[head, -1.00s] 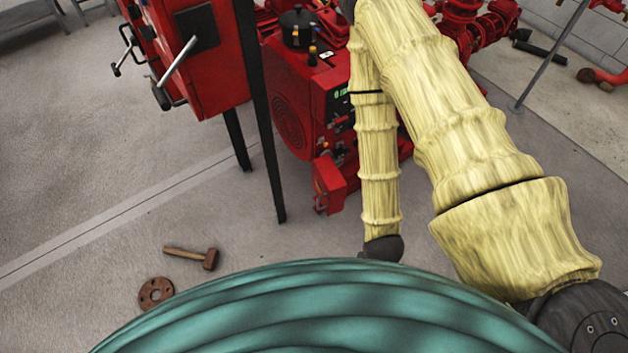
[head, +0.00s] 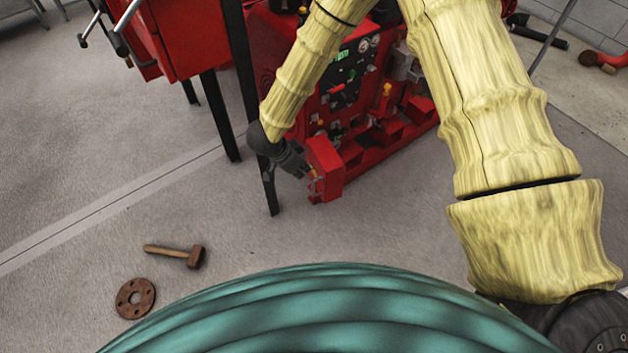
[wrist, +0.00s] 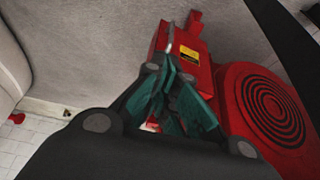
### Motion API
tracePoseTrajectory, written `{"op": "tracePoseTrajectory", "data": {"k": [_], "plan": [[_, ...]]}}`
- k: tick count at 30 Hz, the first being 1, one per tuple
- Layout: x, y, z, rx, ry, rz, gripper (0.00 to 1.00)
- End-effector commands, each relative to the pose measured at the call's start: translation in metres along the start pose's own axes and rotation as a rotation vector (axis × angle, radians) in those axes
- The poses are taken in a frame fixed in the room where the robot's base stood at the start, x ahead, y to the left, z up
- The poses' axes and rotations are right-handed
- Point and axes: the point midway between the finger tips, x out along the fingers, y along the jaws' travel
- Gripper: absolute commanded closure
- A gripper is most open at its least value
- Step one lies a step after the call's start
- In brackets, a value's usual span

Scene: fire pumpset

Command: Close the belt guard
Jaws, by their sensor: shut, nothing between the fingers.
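A red box-like panel, which looks like the belt guard (head: 326,168), stands out at the lower near end of the red pumpset (head: 375,120). In the wrist view the guard (wrist: 186,62) carries a yellow label and has a grey rod along its edge. My gripper (head: 302,171) is at the guard's left side in the head view, its fingers close together and empty. In the wrist view the teal fingertips (wrist: 174,100) overlap the guard's near edge. I cannot tell whether they touch it. The guard's hinge side is not clear.
A red cabinet (head: 185,35) on black legs stands left of my gripper, one leg (head: 257,150) close to my wrist. A round ringed grille (wrist: 268,106) lies right of the fingers in the wrist view. A mallet (head: 175,254) and rusty flange (head: 135,298) lie on open floor.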

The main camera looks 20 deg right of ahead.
Motion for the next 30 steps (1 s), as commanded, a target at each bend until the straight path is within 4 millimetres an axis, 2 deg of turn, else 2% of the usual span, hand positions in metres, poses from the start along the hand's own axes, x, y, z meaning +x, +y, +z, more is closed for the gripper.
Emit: {"op": "tracePoseTrajectory", "data": {"k": [1,5,11,17,30], "plan": [[0.000,-0.009,0.005,0.043,-0.013,0.014,1.00],[-0.012,-0.022,0.010,0.114,-0.041,0.050,1.00],[-0.014,-0.026,0.013,0.148,-0.056,0.071,1.00],[0.010,-0.024,0.015,0.148,-0.055,0.072,1.00],[0.083,-0.019,0.019,0.147,-0.055,0.072,1.00]]}}
